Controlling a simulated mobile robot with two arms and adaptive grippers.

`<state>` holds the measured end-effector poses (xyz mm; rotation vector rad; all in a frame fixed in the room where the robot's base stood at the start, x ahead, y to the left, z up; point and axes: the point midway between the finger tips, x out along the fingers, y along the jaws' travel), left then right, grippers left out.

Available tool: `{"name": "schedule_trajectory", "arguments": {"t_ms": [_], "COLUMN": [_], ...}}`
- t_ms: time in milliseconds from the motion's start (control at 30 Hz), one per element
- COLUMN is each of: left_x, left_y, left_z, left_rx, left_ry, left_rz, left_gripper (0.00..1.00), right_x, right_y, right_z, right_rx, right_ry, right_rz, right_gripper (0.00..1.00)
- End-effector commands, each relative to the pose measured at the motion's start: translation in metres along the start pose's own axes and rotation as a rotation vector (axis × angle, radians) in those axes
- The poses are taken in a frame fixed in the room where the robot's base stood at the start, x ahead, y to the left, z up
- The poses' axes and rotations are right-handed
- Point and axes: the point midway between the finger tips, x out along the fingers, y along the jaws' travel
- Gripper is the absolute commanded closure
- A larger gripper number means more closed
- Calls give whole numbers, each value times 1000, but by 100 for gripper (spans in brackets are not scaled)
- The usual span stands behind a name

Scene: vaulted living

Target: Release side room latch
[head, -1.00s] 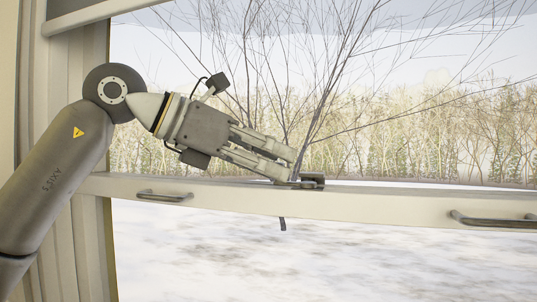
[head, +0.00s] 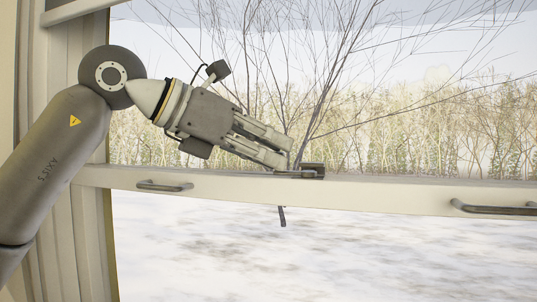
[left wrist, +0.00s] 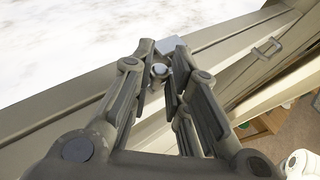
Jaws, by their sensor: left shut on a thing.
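The window latch (head: 313,170) is a small dark fitting on top of the pale window rail (head: 400,194), near the middle of the head view. My left gripper (head: 284,160) reaches down to it from the upper left, with its fingertips at the latch's left end. It is shut on the latch's lever, which the fingertips partly hide. In the left wrist view, the latch (left wrist: 160,70) shows as a grey metal piece between the fingertips (left wrist: 164,58). My right gripper is not in view.
Two dark pull handles sit on the rail's face, one at the left (head: 165,186) and one at the right (head: 492,209). A small dark strip (head: 282,216) hangs below the rail. Snowy ground and bare branches show through the glass.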

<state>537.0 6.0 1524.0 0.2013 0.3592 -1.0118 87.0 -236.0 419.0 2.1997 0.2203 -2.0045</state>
Motion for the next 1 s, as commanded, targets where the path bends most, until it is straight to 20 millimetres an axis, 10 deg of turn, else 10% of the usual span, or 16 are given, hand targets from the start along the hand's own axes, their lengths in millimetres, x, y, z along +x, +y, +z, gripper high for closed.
{"name": "schedule_trajectory", "arguments": {"t_ms": [1000], "left_x": [-5], "left_y": [-55], "left_z": [-1], "left_rx": [-342], "left_ry": [-6], "left_rz": [843], "left_gripper": [100], "right_x": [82], "right_y": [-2], "right_z": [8], "right_rx": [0], "right_ry": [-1], "right_rz": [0], "right_gripper": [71]}}
